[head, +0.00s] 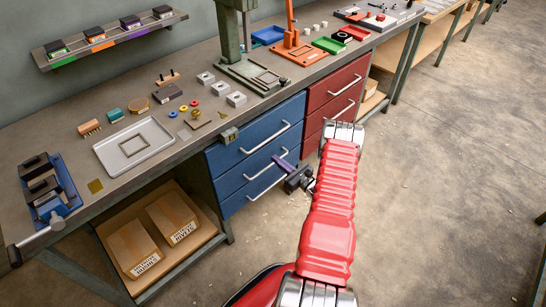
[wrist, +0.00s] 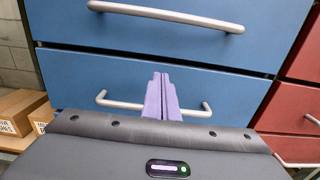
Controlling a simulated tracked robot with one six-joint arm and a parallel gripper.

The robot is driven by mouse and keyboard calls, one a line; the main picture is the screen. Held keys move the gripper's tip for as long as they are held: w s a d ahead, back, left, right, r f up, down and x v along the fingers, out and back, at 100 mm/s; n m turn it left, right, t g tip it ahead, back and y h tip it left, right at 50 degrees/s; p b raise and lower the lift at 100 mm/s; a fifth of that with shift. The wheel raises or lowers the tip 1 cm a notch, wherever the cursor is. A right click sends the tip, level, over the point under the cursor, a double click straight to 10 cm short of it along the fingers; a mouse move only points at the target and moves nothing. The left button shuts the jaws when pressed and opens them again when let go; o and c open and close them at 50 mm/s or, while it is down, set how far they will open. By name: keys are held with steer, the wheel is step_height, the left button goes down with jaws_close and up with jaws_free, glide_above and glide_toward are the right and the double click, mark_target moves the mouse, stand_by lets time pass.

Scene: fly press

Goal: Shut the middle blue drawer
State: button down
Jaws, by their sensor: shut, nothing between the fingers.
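The blue drawers stand in a stack under the bench. The middle blue drawer (head: 236,177) is below the top one, and its pale bar handle (wrist: 110,101) shows in the wrist view. Its front (wrist: 80,75) looks about level with the drawer above; I cannot tell whether a small gap is left. My gripper (head: 281,163) is in front of this drawer. Its purple fingers (wrist: 161,97) are shut and empty, in front of the middle of the handle. I cannot tell whether they touch it. My gripper's body hides the area below.
The top blue drawer (wrist: 150,35) has its own handle. Red drawers (head: 335,90) stand to the right. Cardboard boxes (head: 140,246) sit on a low shelf at the left. The bench top holds a green press (head: 230,40) and a tray (head: 115,158). The floor at the right is clear.

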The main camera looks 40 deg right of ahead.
steer(key=s, duration=0.8)
steer(key=shift+d, duration=0.15)
